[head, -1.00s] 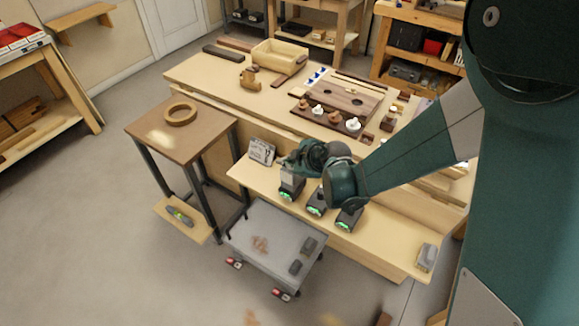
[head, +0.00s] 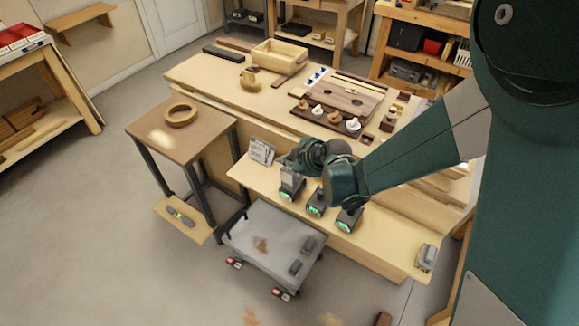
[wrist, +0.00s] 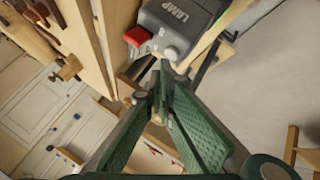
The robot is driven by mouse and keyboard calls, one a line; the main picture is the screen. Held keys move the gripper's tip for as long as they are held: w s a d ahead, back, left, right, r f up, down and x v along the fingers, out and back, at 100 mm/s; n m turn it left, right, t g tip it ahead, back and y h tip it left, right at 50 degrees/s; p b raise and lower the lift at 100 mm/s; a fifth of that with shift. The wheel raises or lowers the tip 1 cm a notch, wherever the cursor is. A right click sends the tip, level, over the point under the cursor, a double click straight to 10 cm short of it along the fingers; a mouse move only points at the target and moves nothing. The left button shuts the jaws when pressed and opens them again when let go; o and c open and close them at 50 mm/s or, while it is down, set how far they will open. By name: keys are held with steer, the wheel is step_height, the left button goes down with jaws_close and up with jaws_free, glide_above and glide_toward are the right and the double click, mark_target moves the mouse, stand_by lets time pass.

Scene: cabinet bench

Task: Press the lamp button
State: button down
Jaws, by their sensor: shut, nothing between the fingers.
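The lamp box, a dark grey unit lettered LAMP (wrist: 178,20), is at the top of the wrist view. A red part (wrist: 137,37) and a round whitish button (wrist: 171,53) show on its near side. My gripper (wrist: 163,68) is shut and empty, its fingertips close below the whitish button; I cannot tell whether they touch. In the head view my gripper (head: 290,174) points down over the leftmost of three dark units with green lights (head: 290,190) on the low front shelf. The lamp lettering is not readable there.
The other two units, the middle one (head: 316,204) and the right one (head: 348,219), stand close by on the shelf. A small sign (head: 262,151) stands behind left. A grey cart (head: 260,225) is in front. The shelf's right part is mostly clear.

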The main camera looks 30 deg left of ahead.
steer(key=shift+r+p, duration=1.55)
steer(key=shift+r, duration=1.45)
